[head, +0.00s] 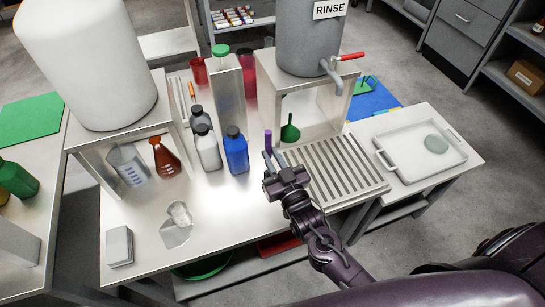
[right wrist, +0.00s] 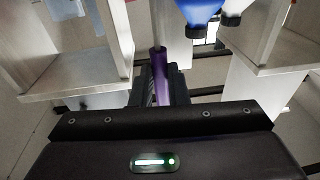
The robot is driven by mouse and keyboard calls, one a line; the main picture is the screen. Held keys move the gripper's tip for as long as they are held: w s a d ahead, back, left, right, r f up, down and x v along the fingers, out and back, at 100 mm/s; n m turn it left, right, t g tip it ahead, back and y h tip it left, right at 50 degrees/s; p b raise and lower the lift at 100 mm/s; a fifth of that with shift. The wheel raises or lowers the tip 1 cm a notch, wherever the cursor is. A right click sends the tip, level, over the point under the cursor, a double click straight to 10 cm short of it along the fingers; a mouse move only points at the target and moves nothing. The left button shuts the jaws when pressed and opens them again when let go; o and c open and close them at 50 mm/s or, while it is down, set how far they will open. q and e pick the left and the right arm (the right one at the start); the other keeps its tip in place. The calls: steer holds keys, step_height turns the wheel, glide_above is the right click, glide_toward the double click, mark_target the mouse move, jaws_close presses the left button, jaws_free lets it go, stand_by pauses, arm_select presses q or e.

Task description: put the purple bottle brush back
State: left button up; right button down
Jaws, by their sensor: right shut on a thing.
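My left gripper is not in view.
A blue bottle (head: 236,151) and white bottles (head: 206,148) stand just left of the gripper. A glass vessel (head: 179,214) lies at the front left.

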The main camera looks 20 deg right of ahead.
steer(key=shift+f, duration=0.15)
steer(key=c, duration=1.4)
jaws_free()
steer(key=s+d+b, duration=0.1)
steer(key=s, duration=1)
steer(key=shift+s+d+f+b, duration=0.25)
steer(key=shift+s+f+b, duration=0.05)
steer(key=shift+s+f, duration=0.1)
